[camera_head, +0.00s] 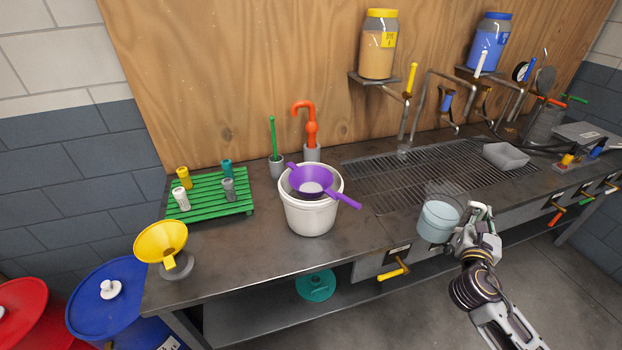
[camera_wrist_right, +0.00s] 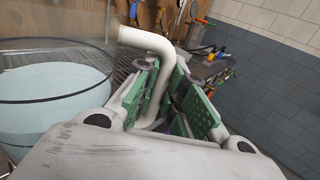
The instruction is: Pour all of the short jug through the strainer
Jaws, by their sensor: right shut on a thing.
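The short jug (camera_head: 438,220) is a clear vessel with pale blue liquid in it, at the front edge of the bench. My right gripper (camera_head: 477,222) is shut on its handle; in the right wrist view the green-padded fingers (camera_wrist_right: 168,95) close around the white handle (camera_wrist_right: 150,42). The jug's glass wall and liquid (camera_wrist_right: 50,105) fill the left of that view, and the jug looks about upright. The purple strainer (camera_head: 313,182) rests across the white bucket (camera_head: 310,215), left of the jug, its handle pointing right. My left gripper is not in view.
A drain grate (camera_head: 385,185) lies behind the jug. A grey tray (camera_head: 506,155) sits at its right. A green rack (camera_head: 210,197) with small bottles and a yellow funnel (camera_head: 161,240) stand at the left. Pipes with valves (camera_head: 428,90) rise behind. The bench between jug and bucket is clear.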

